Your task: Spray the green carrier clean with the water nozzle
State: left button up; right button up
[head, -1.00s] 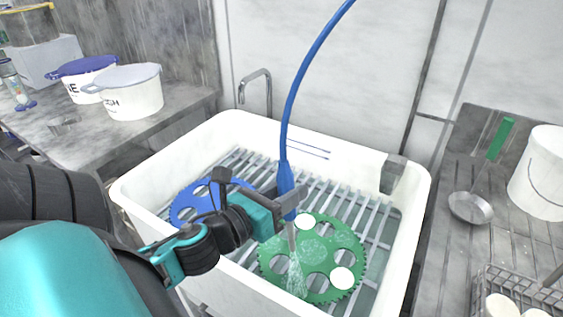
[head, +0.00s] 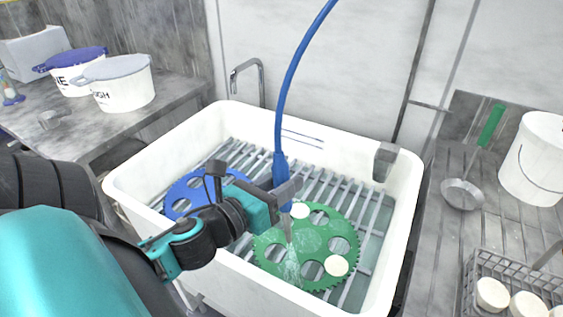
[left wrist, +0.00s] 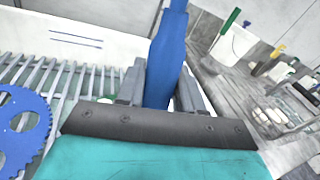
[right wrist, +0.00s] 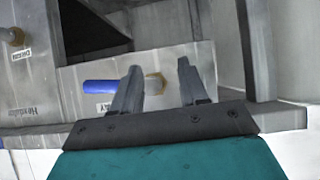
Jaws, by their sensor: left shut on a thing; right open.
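The green carrier (head: 325,236), a toothed disc with round holes, lies on the slatted rack in the white sink (head: 135,172). Two of its holes show white round pieces. My left gripper (head: 286,194) is shut on the blue water nozzle (head: 281,172), held upright above the carrier's left part. The nozzle also shows between the fingers in the left wrist view (left wrist: 167,62). Water sprays from its tip down onto the carrier. My right gripper (right wrist: 158,85) shows only in the right wrist view, open and empty, in front of a grey metal cabinet.
A blue carrier (head: 185,196) lies left of the green one, partly behind my left arm. A faucet (head: 247,75) stands behind the sink. A ladle (head: 462,193), a white bucket (head: 532,160) and a wire basket (head: 490,270) with white discs are on the right counter.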

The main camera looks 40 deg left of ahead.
pick_arm(q)
jog(key=w+d+p, duration=0.1)
jog(key=w+d, duration=0.6)
jog(key=w, duration=0.2)
jog(key=shift+w+d+p, duration=0.2)
jog(key=shift+d+p, duration=0.15)
jog(key=shift+p, duration=0.05)
dwell(0.5)
dwell(0.6)
jog(key=w+a+b, duration=0.1)
jog(key=w+a, duration=0.2)
jog(key=a, duration=0.6)
jog(key=w+a, duration=0.4)
jog(key=a, duration=0.5)
jog(key=shift+w+a+b, duration=0.15)
jog(key=shift+a+b, duration=0.1)
jog(key=shift+b, duration=0.1)
dwell(0.5)
dwell(0.7)
